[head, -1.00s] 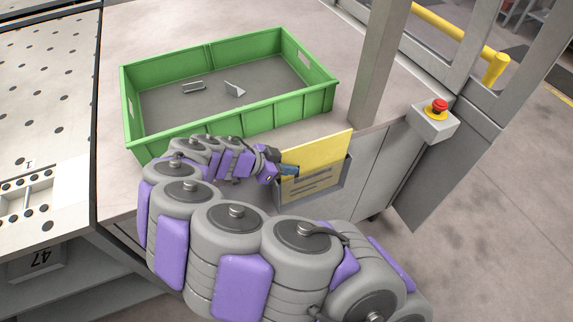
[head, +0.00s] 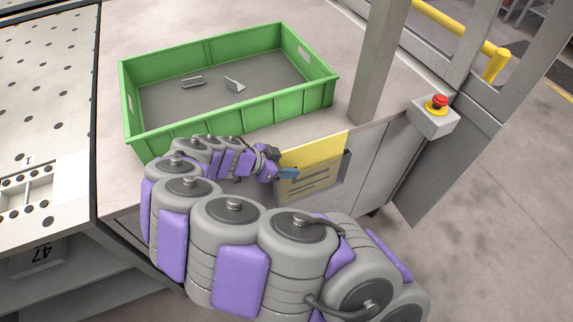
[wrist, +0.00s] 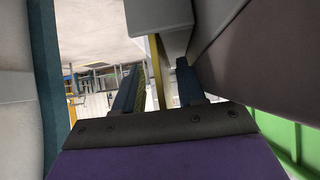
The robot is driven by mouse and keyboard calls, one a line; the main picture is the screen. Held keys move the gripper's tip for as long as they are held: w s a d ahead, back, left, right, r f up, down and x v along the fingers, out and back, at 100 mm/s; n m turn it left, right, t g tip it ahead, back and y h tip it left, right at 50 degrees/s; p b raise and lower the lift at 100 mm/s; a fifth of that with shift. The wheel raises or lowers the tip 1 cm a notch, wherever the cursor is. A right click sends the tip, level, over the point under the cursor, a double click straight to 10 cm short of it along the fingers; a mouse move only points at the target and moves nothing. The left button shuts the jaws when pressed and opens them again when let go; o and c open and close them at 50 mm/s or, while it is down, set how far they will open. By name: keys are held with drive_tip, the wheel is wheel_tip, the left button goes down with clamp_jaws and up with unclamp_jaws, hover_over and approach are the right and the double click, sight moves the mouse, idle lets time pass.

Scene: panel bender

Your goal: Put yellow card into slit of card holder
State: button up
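The yellow card (head: 318,151) stands upright at the card holder (head: 343,180) on the table's front side. Its upper part sticks out above the holder, and its lower part looks duller, behind the holder's see-through front with dark lines. My gripper (head: 287,174) is at the card's left edge. In the wrist view, my gripper's two dark blue fingers (wrist: 160,72) stand apart. A thin yellow strip of the card (wrist: 157,60) shows between them, with a visible gap on each side. The slit itself is hidden.
A green crate (head: 232,124) with two small metal parts (head: 234,85) stands on the table behind my arm. A grey post (head: 378,70) rises right of it. A red emergency button (head: 437,102) sits further right. Open floor (head: 490,220) lies to the right.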

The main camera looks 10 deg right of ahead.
drive_tip(key=shift+a, duration=0.1)
drive_tip(key=p+v, duration=0.3)
drive_tip(key=v, duration=1.4)
drive_tip(key=shift+a+r, duration=0.1)
drive_tip(key=shift+a, duration=0.05)
drive_tip(key=shift+r, duration=0.1)
